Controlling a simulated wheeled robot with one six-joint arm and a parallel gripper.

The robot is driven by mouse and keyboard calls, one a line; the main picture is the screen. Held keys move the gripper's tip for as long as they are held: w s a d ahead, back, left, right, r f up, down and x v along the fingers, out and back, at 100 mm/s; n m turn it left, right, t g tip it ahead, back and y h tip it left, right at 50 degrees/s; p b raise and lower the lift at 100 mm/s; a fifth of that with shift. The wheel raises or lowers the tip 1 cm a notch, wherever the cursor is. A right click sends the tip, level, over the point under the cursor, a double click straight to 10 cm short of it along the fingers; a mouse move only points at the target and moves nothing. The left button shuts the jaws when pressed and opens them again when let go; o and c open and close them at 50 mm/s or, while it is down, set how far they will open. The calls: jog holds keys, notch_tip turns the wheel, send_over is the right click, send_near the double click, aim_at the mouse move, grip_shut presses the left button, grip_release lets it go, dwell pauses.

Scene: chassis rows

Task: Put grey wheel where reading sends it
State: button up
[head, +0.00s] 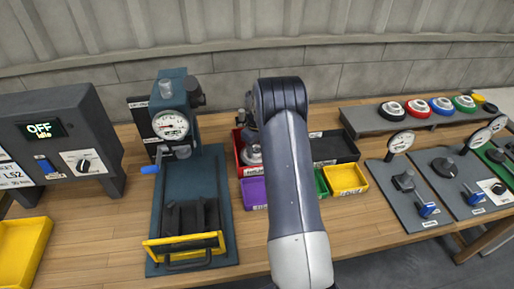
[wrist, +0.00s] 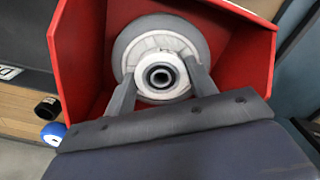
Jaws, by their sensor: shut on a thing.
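The grey wheel (wrist: 158,48), a grey rim around a pale hub, sits inside a red bin (wrist: 245,55) in the wrist view. My gripper (wrist: 161,78) is shut on the wheel's hub, one finger on each side. In the head view the wheel (head: 252,155) shows partly in the red bin (head: 252,171), left of my arm, which hides much of my gripper. A teal test stand (head: 196,165) with a round white dial (head: 170,125) stands left of the bins. Its needle is too small to read.
Purple (head: 254,192), black (head: 333,148), green (head: 321,184) and yellow (head: 346,179) bins stand close around my arm. A grey control box (head: 65,135) showing OFF and Idle is at left. Gauge panels (head: 409,190) and a shelf of coloured wheels (head: 418,107) are at right.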

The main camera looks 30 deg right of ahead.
jog(key=o, duration=1.2)
notch_tip(320, 180, up, 12)
jog(key=shift+r+b, duration=0.15)
jog(key=shift+b, duration=0.35)
notch_tip(320, 180, down, 12)
jog(key=shift+r+p, duration=0.15)
jog(key=shift+p, duration=0.6)
jog(key=shift+r+b, duration=0.3)
jog(key=shift+r, duration=1.35)
jog(key=shift+f, duration=0.1)
